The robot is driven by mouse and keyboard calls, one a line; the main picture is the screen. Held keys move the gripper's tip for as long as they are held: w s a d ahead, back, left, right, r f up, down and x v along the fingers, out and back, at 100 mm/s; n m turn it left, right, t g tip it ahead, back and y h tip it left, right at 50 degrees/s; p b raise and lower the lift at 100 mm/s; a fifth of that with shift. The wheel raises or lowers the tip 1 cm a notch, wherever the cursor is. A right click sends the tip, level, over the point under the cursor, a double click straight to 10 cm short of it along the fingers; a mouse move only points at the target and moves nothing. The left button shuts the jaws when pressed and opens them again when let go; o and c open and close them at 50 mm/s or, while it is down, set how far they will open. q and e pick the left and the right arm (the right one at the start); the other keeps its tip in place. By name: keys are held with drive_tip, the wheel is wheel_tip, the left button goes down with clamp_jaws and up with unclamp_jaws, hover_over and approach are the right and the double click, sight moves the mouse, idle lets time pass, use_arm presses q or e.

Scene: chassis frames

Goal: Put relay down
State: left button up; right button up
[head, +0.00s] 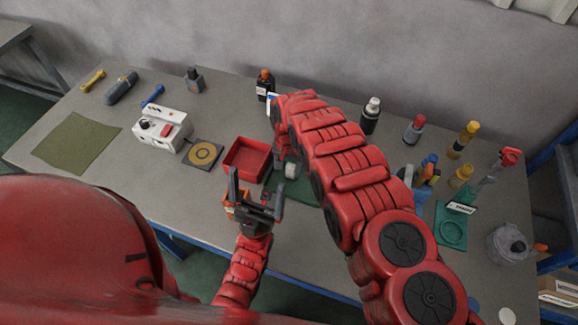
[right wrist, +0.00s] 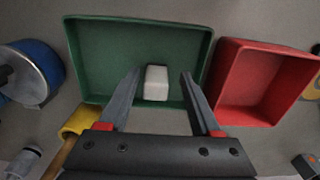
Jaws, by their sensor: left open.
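A whitish block, which looks like the relay (right wrist: 156,83), lies in the green tray (right wrist: 95,60) in the right wrist view. My right gripper (right wrist: 158,85) has its fingers apart, one on each side of the block, with visible gaps to both. In the head view the green tray (head: 307,193) is largely hidden under my right arm, and the right gripper's fingers are hidden too. My left gripper (head: 256,190) is open and empty, fingers pointing away, in front of the red tray (head: 247,172).
A white device with a red switch (head: 160,128) and a grey pad with a yellow ring (head: 203,153) are left of the red tray. An orange item (head: 232,209) is partly behind my left gripper. Bottles (head: 370,115) and tools crowd the right. A blue roll (right wrist: 30,75) is beside the green tray.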

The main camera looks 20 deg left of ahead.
sight(289, 167)
drive_tip(key=shift+w+d+f, duration=0.1)
drive_tip(key=shift+w, duration=0.2)
drive_tip(key=shift+s+r, duration=0.1)
drive_tip(key=shift+r, duration=0.1)
wheel_tip(289, 167, up, 6)
drive_tip(key=shift+r+b, duration=0.2)
drive_tip(key=shift+b, duration=0.95)
drive_tip(key=shift+r+p, duration=1.75)
drive_tip(key=shift+r, duration=0.9)
